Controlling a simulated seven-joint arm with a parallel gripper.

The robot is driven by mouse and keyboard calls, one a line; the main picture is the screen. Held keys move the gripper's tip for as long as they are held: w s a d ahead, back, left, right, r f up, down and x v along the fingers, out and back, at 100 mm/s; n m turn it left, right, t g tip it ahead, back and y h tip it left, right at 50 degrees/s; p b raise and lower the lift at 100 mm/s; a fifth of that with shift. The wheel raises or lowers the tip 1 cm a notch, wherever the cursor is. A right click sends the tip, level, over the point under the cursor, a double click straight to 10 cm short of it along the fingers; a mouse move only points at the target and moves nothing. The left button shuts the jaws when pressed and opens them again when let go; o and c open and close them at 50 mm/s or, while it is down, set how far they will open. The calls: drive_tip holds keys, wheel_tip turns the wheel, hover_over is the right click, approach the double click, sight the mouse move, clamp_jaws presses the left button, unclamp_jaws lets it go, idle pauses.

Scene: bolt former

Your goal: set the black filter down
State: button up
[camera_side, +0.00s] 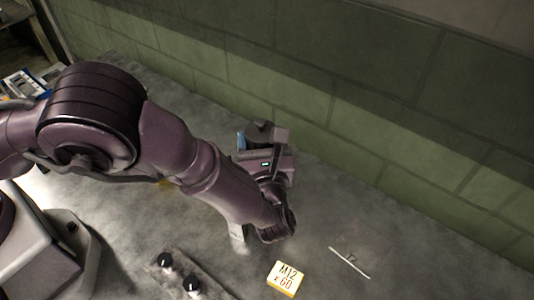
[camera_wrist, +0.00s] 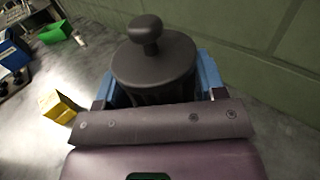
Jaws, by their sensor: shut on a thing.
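The black filter (camera_wrist: 153,66) is a dark round canister with a knob on top, seen large in the wrist view. My gripper (camera_wrist: 157,84) is shut on it, with a blue finger on its left and right sides. In the side view the filter (camera_side: 258,132) shows as a small dark shape at the far end of my gripper (camera_side: 262,144), near the green wall. The filter's underside is hidden, so I cannot tell whether it touches the grey bench.
A yellow and white box marked M12 x 60 (camera_side: 285,278) lies on the bench at the front. Two black knobs (camera_side: 178,272) stand left of it. A white line marked 12 (camera_side: 350,263) lies right. A green block wall (camera_side: 300,110) runs behind. Bare bench (camera_side: 330,215) lies between.

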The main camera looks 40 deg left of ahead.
drive_tip(key=shift+w+d+f, duration=0.2)
drive_tip(key=shift+w+f, duration=0.2)
drive_tip(key=shift+f, duration=0.15)
drive_tip(key=shift+w+d+f, duration=0.1)
drive_tip(key=shift+w+f, duration=0.1)
drive_tip(key=shift+f, duration=1.5)
drive_tip(key=shift+f, duration=0.15)
drive_tip(key=o, duration=1)
drive_tip(key=shift+c, duration=0.2)
